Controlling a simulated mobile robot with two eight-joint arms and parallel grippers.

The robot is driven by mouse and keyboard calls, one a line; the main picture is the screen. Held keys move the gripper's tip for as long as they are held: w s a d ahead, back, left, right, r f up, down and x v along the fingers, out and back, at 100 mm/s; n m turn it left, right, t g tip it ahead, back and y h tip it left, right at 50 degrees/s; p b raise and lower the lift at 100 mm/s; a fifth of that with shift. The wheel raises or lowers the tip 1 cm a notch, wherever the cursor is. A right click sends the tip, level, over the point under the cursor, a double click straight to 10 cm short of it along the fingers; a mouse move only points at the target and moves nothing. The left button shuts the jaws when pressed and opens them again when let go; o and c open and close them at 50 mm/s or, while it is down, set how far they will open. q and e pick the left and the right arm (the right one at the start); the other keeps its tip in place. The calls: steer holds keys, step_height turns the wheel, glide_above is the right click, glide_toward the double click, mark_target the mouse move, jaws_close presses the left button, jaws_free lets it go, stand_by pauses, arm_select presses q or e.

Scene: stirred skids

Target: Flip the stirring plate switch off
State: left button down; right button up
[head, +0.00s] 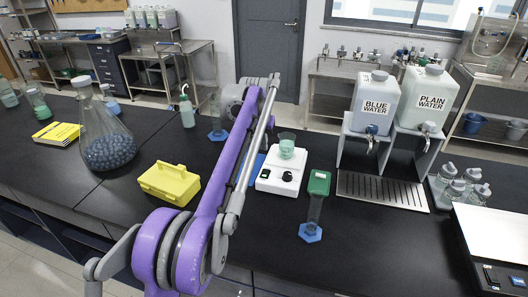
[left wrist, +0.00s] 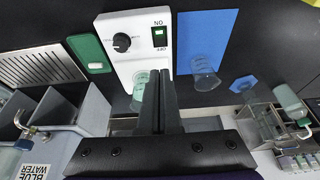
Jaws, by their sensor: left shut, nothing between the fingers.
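The stirring plate (head: 278,182) is a white box on the black bench, with a beaker of green liquid (head: 287,149) on it. In the left wrist view the plate (left wrist: 122,65) appears upside down, with a black knob (left wrist: 122,42) and a green rocker switch (left wrist: 159,37) between ON and OFF labels. I cannot tell for sure which side is pressed. My left gripper (left wrist: 159,73) is shut and empty. Its tips appear just below the OFF label in that view, overlapping the beaker's edge, apparently apart from the switch. In the head view my purple arm hides it. My right gripper is not in view.
A blue mat (left wrist: 209,35) with a glass beaker (left wrist: 205,72) lies beside the plate. A yellow box (head: 168,184) is left. Water dispensers (head: 371,103) stand at right. The bench's front middle is clear.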

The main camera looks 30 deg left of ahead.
mark_target(267, 171)
arm_select(q)
steer(key=x, duration=1.1)
steer(key=shift+s+f+b, duration=0.15)
steer(key=shift+f+b, duration=0.1)
steer(key=shift+b, duration=0.05)
steer(key=shift+f, duration=0.6)
steer(key=shift+f, duration=0.2)
steer(key=shift+s+d, duration=0.2)
steer(key=shift+s, duration=0.55)
